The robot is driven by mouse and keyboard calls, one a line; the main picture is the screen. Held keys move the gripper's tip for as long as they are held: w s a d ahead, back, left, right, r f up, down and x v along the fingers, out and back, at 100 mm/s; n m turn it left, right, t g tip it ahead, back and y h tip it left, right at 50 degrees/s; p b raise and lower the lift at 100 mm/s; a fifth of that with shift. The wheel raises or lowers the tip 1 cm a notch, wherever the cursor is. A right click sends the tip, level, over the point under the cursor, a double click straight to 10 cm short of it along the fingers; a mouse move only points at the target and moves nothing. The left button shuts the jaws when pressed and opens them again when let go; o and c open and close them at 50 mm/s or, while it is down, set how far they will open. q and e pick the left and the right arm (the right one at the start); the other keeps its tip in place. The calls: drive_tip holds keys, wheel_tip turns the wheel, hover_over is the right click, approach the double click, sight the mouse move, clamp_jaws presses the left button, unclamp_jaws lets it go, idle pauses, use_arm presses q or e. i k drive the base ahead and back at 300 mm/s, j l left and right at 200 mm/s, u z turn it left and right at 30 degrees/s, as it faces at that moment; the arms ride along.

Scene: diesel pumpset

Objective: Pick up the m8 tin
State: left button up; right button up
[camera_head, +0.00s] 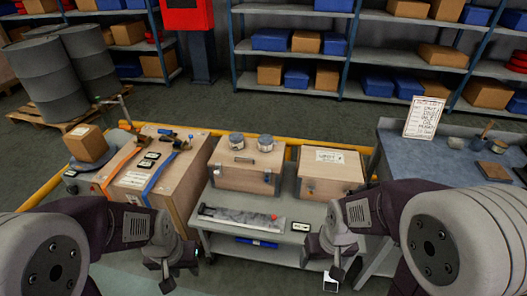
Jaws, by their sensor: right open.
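Two small round grey tins stand side by side on a wooden chest: a left tin (237,140) and a right tin (265,143). Their labels are too small to read, so I cannot tell which is the m8 tin. My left gripper (172,272) is low in front of the large crate, well short of the tins; its jaws are too unclear to judge. My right gripper (322,266) is open, near the front right of the grey cart, below and to the right of the tins and apart from them.
The wooden chest (240,180) sits on the grey cart (222,244) beside another labelled wooden box (331,187). A long tool (240,217) lies in front of the chest. A large strapped crate (171,193) is left; a blue-grey workbench (425,153) is right.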

sight(236, 141)
drive_tip(key=i+j, duration=1)
drive_tip(key=j, duration=0.25)
drive_tip(key=i+j, duration=0.5)
drive_tip(key=j, duration=0.1)
